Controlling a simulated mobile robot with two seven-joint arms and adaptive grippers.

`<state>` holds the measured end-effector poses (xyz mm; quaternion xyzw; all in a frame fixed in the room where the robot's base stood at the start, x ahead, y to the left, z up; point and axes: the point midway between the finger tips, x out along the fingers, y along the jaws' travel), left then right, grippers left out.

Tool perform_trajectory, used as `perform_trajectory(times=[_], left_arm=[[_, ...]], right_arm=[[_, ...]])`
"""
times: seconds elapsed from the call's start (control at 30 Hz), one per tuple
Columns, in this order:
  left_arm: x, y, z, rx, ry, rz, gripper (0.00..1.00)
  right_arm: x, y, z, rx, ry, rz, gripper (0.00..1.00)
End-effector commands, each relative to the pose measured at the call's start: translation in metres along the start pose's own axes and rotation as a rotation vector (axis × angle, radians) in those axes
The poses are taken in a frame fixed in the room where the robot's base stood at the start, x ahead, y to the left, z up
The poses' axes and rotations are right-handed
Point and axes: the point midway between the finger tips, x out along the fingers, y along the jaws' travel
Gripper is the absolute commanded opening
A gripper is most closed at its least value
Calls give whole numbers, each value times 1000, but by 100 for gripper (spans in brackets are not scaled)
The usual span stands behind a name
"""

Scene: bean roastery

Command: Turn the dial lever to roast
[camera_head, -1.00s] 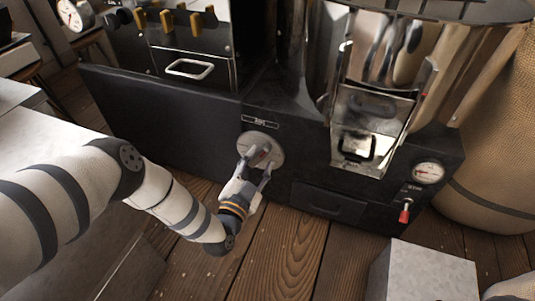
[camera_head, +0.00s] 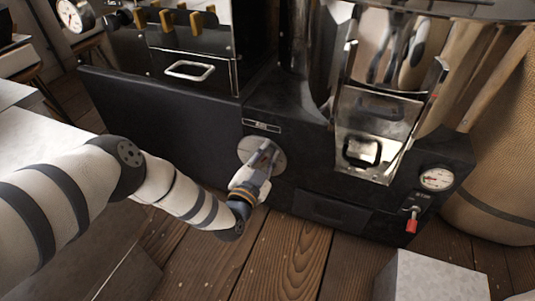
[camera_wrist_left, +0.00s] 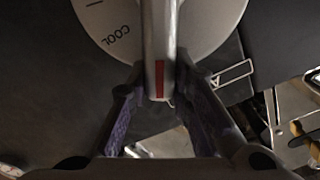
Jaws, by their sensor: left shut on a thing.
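The dial (camera_head: 248,146) is a round pale plate on the front of the black roaster, below a small label strip (camera_head: 261,126). In the left wrist view the dial plate (camera_wrist_left: 215,25) shows the word COOL left of the lever. The grey dial lever (camera_wrist_left: 158,40) has a red mark near its end and stands out between my fingers. My left gripper (camera_head: 265,160) is at the dial, shut on the lever; it also shows in the left wrist view (camera_wrist_left: 158,75). It hides most of the lever in the head view. The roast mark is not readable. My right gripper is not in view.
A metal chute (camera_head: 378,130) with a black-framed handle is right of the dial. A gauge (camera_head: 436,179) and a red-tipped switch (camera_head: 411,222) sit further right. A drawer front (camera_head: 333,211) is below. A pale block (camera_head: 432,277) stands in front, with wood floor between.

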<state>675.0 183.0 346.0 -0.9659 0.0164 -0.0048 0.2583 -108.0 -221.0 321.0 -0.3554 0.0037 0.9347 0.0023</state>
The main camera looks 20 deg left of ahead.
Motion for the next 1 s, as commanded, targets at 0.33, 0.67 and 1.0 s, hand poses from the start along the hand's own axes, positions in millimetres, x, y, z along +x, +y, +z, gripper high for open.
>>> perform_trajectory(times=[0.33,0.67,1.0], left_arm=[[0,-9,0,-115,-1,0,0],[0,-28,6,-407,-1,1,0],[-1,-46,20,-719,-3,0,0]], right_arm=[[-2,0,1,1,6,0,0],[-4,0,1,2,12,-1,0],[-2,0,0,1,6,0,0]])
